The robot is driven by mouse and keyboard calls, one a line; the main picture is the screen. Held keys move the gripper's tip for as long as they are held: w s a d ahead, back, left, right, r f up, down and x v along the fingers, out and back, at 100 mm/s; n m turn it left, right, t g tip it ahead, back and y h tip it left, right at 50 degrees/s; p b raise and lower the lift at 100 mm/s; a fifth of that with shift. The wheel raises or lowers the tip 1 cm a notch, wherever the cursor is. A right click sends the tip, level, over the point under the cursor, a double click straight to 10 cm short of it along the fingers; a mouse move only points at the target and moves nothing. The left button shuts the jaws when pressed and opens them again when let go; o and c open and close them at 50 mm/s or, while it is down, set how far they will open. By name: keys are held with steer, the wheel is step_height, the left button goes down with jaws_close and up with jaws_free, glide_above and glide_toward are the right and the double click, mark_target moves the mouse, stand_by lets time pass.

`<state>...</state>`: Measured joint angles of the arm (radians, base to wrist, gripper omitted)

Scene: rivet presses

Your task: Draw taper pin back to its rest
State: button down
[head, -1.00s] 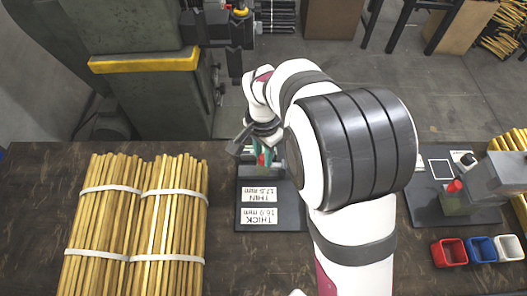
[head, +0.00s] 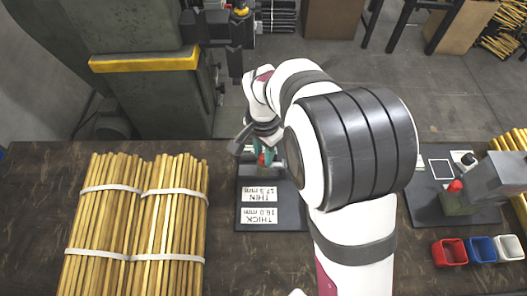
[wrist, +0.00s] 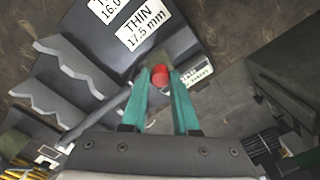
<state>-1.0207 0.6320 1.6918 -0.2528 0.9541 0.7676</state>
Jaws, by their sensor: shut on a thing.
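The taper pin shows as a red knob (wrist: 160,72) at the end of the black plate (wrist: 85,22), beyond the THIN label, in the wrist view. In the head view the red knob (head: 261,160) is small and partly hidden by my gripper. My gripper (wrist: 161,80) has green fingers, one on each side of the knob, shut on it. In the head view my gripper (head: 263,152) is low over the far end of the plate. The pin's shaft and seat are hidden.
Notched grey pieces (wrist: 72,68) lie left of the fingers in the wrist view. A bundle of yellow rods (head: 135,225) fills the left of the table. A second fixture with a red knob (head: 455,186) and small bins (head: 449,252) stand at right. A green press (head: 145,90) rises behind.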

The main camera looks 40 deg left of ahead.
stand_by(0.4)
steer(key=shift+s+a, duration=1.85)
steer(key=shift+a, duration=0.05)
steer(key=c, duration=0.7)
jaws_free()
steer(key=shift+o, duration=0.2)
step_height(320, 180, up, 16)
steer(key=shift+d+f, duration=0.1)
